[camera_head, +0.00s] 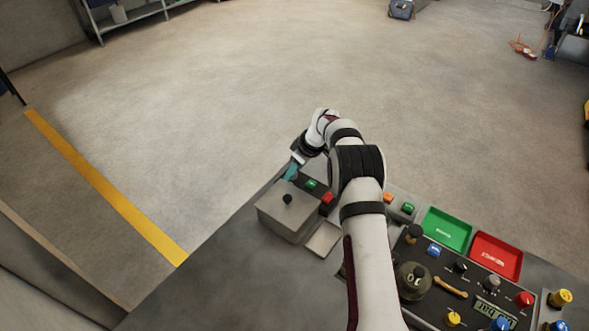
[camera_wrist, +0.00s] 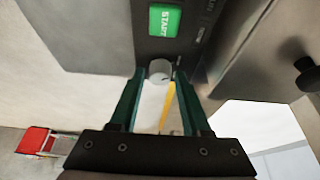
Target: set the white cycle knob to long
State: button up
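The white cycle knob (camera_wrist: 160,70) sits near the edge of a dark control panel (camera_wrist: 170,48), beside a green START button (camera_wrist: 164,20) in the wrist view. My gripper (camera_wrist: 159,78) has its two green fingers apart, one on each side of the knob, with a small gap showing on both sides. I cannot tell whether the fingertips are level with the knob or just short of it. The knob's setting is not readable. In the head view my gripper (camera_head: 292,171) is at the far end of the panel, and the knob is hidden there.
A grey box (camera_head: 285,222) with a black knob (camera_head: 287,199) stands right beside the panel. The panel also carries a red button (camera_head: 327,198). Green (camera_head: 446,229) and red (camera_head: 496,255) trays and a second control panel lie to the right. Open floor lies beyond the bench.

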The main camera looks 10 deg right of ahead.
grip_shut()
jog(key=shift+m, duration=0.3)
jog(key=m+h, duration=0.1)
jog(key=m, duration=0.1)
jog(key=m+t+h, duration=0.1)
jog(key=m, duration=0.2)
jog(key=shift+s+a, duration=0.1)
jog(key=shift+a, duration=0.05)
jog(key=m+h, duration=0.1)
jog(key=m, duration=0.2)
jog(key=m+h, duration=0.1)
jog(key=m, duration=0.2)
jog(key=shift+a, duration=0.15)
jog(key=shift+m, duration=0.3)
jog(key=shift+o, duration=1.7)
grip_release()
